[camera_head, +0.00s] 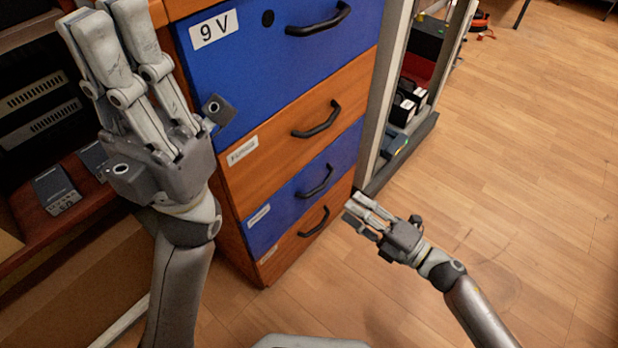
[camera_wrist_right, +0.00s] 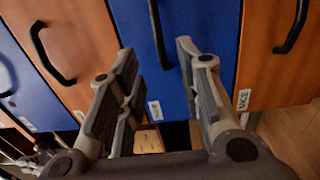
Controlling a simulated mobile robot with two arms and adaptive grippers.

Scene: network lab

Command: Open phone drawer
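The drawer cabinet has a blue top drawer (camera_head: 265,75) labelled "9 V", then an orange drawer (camera_head: 290,140), a lower blue drawer (camera_head: 285,205) and an orange bottom drawer (camera_head: 290,250). All look shut. Their lower labels are too blurred to read in the head view. My right gripper (camera_head: 365,214) is open and empty, right of the lower drawers. In the right wrist view, its spread fingers (camera_wrist_right: 155,55) face a blue drawer (camera_wrist_right: 205,75), with its black handle (camera_wrist_right: 158,35) appearing between them; contact is not visible. My left gripper (camera_head: 150,62) is open and empty, left of the top drawer.
A shelf (camera_head: 40,215) with grey devices stands at the left. A metal-framed rack (camera_head: 380,110) adjoins the cabinet on the right. The wooden floor (camera_head: 530,170) at the right is clear. An orange drawer (camera_wrist_right: 265,70) with a partly legible label shows in the wrist view.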

